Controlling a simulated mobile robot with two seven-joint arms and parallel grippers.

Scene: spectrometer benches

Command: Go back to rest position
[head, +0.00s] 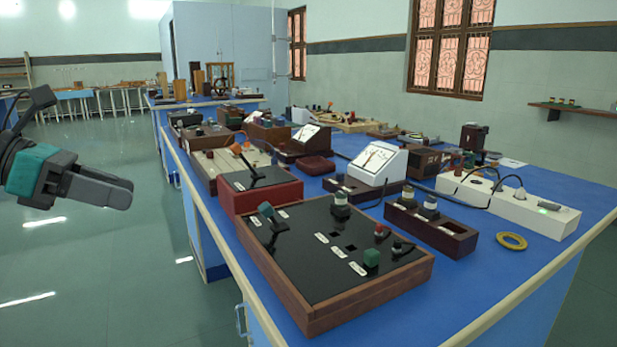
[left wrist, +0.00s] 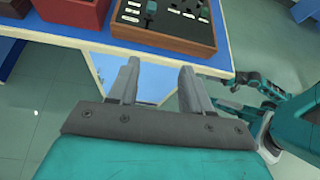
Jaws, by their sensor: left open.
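My left gripper (head: 130,195) is at the left of the head view, over the floor and left of the bench. In the left wrist view its two grey fingers (left wrist: 160,75) stand apart with nothing between them. Below them lie the bench edge and the bench's pale blue side. What looks like my right arm's gripper (left wrist: 238,92) is small at the right of the left wrist view. I cannot tell whether its jaws are parted.
The near panel is close to the bench edge. The floor (head: 100,290) left of the bench is clear.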

